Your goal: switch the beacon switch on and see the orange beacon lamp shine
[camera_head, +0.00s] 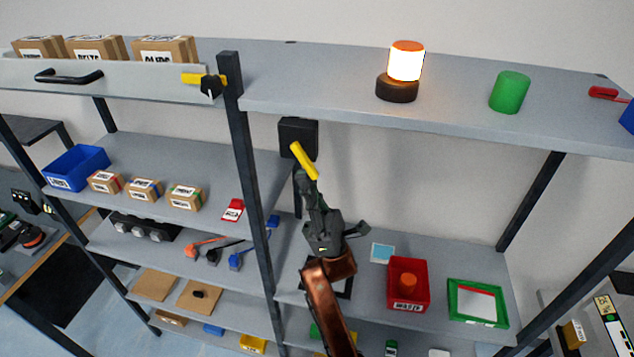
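The orange beacon lamp (406,62) stands on a dark round base on the top shelf and glows brightly. Below the shelf, left of the lamp, is a black switch box (297,135) with a yellow lever (304,161) that slants down to the right. My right gripper (307,184) points up from below. Its narrow tip is at the lever's lower end, touching it or very close. Its fingers overlap in this view, so I cannot tell if they are apart. My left gripper is not in view.
A green cylinder (510,92) stands on the top shelf to the right of the lamp. A dark shelf post (247,165) rises left of the switch. Below are a red bin (424,275) and a green-framed tray (477,303). Another yellow lever (204,79) sits at upper left.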

